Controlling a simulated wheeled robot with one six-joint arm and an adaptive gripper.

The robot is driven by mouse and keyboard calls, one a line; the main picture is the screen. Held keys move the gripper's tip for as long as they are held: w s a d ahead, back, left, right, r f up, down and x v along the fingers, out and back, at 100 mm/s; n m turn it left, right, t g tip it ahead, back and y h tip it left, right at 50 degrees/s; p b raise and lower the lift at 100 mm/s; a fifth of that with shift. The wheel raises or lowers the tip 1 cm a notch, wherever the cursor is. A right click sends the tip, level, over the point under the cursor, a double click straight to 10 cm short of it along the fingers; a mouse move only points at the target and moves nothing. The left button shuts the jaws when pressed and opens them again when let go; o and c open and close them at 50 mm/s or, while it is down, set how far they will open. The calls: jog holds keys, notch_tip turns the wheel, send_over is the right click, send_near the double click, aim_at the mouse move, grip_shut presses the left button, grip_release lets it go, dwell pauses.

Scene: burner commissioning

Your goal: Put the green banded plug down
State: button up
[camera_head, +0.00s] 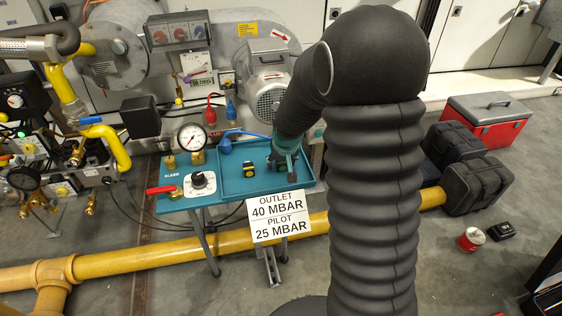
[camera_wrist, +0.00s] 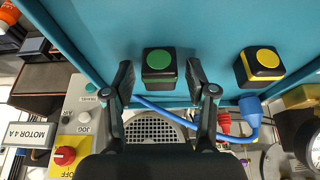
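The green banded plug (camera_wrist: 160,66), a small black block with a round green top, sits on the blue-teal tray (camera_head: 238,186) in the wrist view. My gripper (camera_wrist: 160,78) is open, with one finger on each side of the plug and a visible gap on both sides. In the head view my gripper (camera_head: 284,164) reaches down over the right part of the tray and largely hides the green plug. A similar black plug with a yellow top (camera_wrist: 260,65) stands apart on the same tray; it also shows in the head view (camera_head: 249,169).
A pressure gauge (camera_head: 191,137), a dial (camera_head: 201,182) and a red lever (camera_head: 161,190) sit left of the tray. A blue hose end (camera_head: 226,146) lies at its back edge. The burner motor (camera_head: 266,90) stands behind. The tray's front left is clear.

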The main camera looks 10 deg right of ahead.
jog(key=shift+r, duration=0.3)
jog(key=s+r, duration=1.6)
jog(key=r, duration=0.3)
jog(key=s+r+t, duration=0.1)
jog(key=s, duration=1.3)
jog(key=shift+s+r+p, duration=0.25)
jog(key=shift+p, duration=0.1)
